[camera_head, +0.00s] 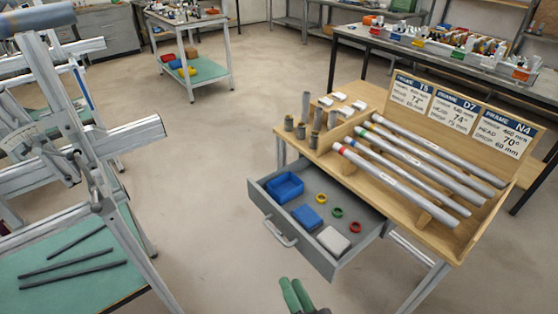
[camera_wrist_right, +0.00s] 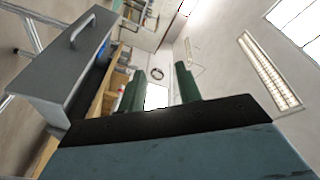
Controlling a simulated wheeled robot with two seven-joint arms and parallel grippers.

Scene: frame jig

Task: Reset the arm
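My right gripper (camera_head: 296,297) shows at the bottom middle of the head view, with green fingers pointing up, in front of the open drawer. In the right wrist view my right gripper (camera_wrist_right: 160,92) has its two green fingers apart with nothing between them. My left gripper is not in view. The grey drawer (camera_head: 297,246) is pulled out of the wooden bench (camera_head: 345,99). It holds a blue tray (camera_head: 285,187), a blue block (camera_head: 307,216), a white block (camera_head: 333,240) and small green and red rings. The drawer also shows at the left of the wrist view (camera_wrist_right: 62,72).
Several silver tubes (camera_head: 425,163) lie on the bench before label cards (camera_head: 455,110). A metal frame jig (camera_head: 100,145) stands at left over a green surface (camera_head: 60,275) with dark rods. A cart (camera_head: 195,68) stands behind. Floor (camera_head: 200,190) between jig and drawer is clear.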

